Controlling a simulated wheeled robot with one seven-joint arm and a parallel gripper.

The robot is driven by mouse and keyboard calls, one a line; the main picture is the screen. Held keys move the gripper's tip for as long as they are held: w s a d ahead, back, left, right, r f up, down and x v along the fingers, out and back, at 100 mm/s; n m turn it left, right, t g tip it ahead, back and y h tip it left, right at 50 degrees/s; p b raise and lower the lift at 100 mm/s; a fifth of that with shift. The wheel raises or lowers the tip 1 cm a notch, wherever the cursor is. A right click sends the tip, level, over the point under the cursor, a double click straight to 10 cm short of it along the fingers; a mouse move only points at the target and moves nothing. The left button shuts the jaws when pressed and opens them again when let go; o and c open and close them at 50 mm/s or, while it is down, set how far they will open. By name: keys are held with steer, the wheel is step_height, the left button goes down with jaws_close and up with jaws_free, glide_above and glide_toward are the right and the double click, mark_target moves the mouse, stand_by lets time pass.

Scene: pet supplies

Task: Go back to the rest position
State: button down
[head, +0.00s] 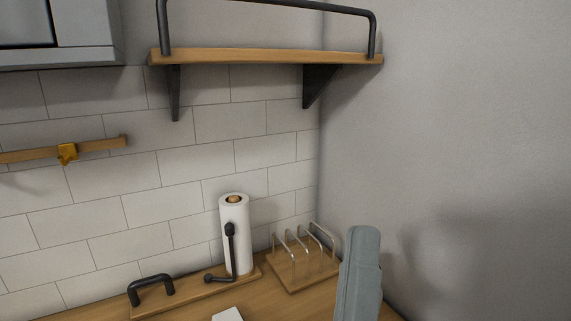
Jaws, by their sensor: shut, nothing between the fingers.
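My gripper is not in the head view, so its pose and what is around it cannot be seen. The task names no object. The head view looks into a kitchen corner with a wooden counter (205,313) at the bottom.
A paper towel roll (238,255) stands on a wooden board with a black handle (152,286). A wooden rack with metal loops (303,277) sits beside it. A wooden shelf (265,58) with a black rail juts out above. A wooden wall strip (100,145) is at left.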

steer(key=s+d+f+n+g+y, duration=0.2)
steer(key=s+d+f+n+y, duration=0.15)
steer(key=f+n, duration=0.4)
steer(key=s+d+f+n+g+y, duration=0.2)
steer(key=s+d+f+n+y, duration=0.15)
steer(key=f+n, duration=0.4)
steer(key=s+d+f+n+g+y, duration=0.2)
steer(key=d+f+n+y, duration=0.15)
steer(key=f+n, duration=0.4)
steer(key=s+d+f+n+g+h, duration=0.2)
steer(key=s+f+g, duration=0.4)
steer(key=s+f, duration=0.5)
steer(key=s+n+h, duration=0.1)
steer(key=s+n, duration=0.1)
steer(key=s, duration=0.2)
steer(key=shift+d+f+g, duration=0.25)
steer(key=shift+d+g, duration=0.05)
steer(key=shift+n, duration=0.25)
